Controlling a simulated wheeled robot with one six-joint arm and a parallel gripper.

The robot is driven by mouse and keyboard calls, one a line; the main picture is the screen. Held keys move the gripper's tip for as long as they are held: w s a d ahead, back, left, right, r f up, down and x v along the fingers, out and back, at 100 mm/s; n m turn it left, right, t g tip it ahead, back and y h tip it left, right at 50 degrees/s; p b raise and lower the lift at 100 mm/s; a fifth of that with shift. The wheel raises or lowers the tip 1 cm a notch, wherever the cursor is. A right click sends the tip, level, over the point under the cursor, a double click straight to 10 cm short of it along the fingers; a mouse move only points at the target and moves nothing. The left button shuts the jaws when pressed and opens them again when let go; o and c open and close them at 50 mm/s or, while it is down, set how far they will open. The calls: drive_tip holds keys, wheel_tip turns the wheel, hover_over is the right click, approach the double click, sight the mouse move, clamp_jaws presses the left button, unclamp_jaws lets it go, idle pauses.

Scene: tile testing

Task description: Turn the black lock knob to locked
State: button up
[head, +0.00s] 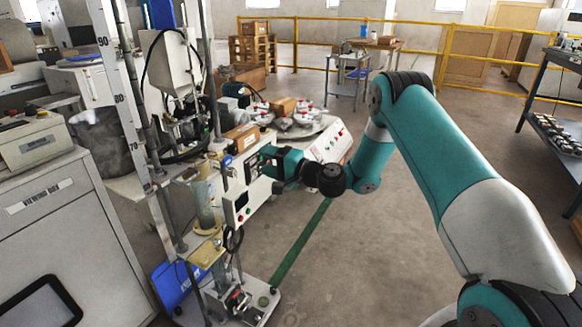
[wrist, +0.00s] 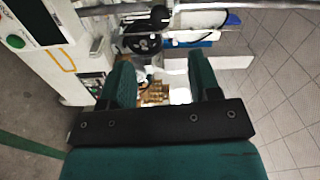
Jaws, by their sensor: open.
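My gripper (wrist: 162,75) is open, with its two green fingers spread and nothing visible between them. In the wrist view a round black knob or wheel (wrist: 143,43) lies beyond the fingertips, apart from them. I cannot tell for sure that it is the lock knob, nor its setting. A smaller black ball-shaped part (wrist: 160,16) is just beyond it. In the head view my gripper (head: 256,163) is beside the white test machine, close to its upper panel; its fingertips are hard to make out. A black ring-like part (head: 233,240) shows below the machine's display box.
The white display box (wrist: 62,78) with a green button stands left of my fingers. Blue and white items (wrist: 200,25) lie beyond. A height scale (head: 118,85) and posts rise on the left. A bench with sample parts (head: 298,120) stands behind; open floor lies right.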

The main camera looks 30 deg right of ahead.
drive_tip(key=b+v, duration=0.7)
drive_tip(key=b, duration=0.3)
drive_tip(key=shift+s+b, duration=0.15)
drive_tip(key=shift+b, duration=0.25)
drive_tip(key=shift+d, duration=0.1)
